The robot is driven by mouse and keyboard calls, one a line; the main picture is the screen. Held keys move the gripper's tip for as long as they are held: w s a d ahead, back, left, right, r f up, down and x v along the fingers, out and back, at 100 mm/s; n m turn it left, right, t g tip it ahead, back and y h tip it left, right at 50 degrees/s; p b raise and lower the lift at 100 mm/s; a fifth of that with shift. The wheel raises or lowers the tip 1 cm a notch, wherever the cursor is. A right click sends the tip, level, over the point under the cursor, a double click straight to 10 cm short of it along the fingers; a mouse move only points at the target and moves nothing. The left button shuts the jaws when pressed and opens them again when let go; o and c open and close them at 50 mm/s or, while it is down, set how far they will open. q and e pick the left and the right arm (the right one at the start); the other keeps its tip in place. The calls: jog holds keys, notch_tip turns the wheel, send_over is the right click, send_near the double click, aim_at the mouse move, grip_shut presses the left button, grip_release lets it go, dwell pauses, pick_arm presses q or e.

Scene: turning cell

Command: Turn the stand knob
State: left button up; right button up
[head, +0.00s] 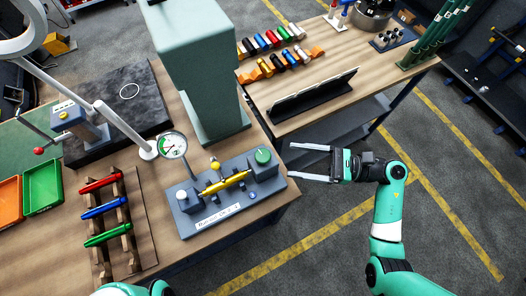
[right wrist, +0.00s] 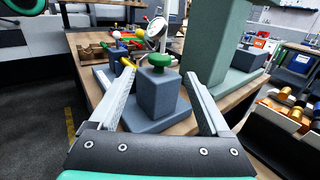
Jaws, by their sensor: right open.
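The grey stand (head: 222,212) sits near the table's right edge and carries a yellow spindle-shaped part (head: 226,183) between two blocks. A round green knob (head: 263,156) tops its right block; a white knob (head: 182,196) is at its left end. In the right wrist view the green knob (right wrist: 159,61) stands on its grey block (right wrist: 157,95), ahead between my fingers. My right gripper (head: 291,162) is open and empty, with its fingers pointing left toward the green knob. The tips look just right of the stand, apart from the knob. My left gripper is out of view.
A dial gauge (head: 173,146) stands behind the stand. A green-grey column (head: 205,75) rises behind the green knob. A rack with red, blue and green handles (head: 104,208) is to the left. A second table (head: 330,75) with several coloured parts lies behind.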

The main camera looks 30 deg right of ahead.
aim_at(270, 156)
jog(key=x, duration=0.9)
jog(key=shift+w+a, duration=0.15)
jog(key=shift+a, duration=0.05)
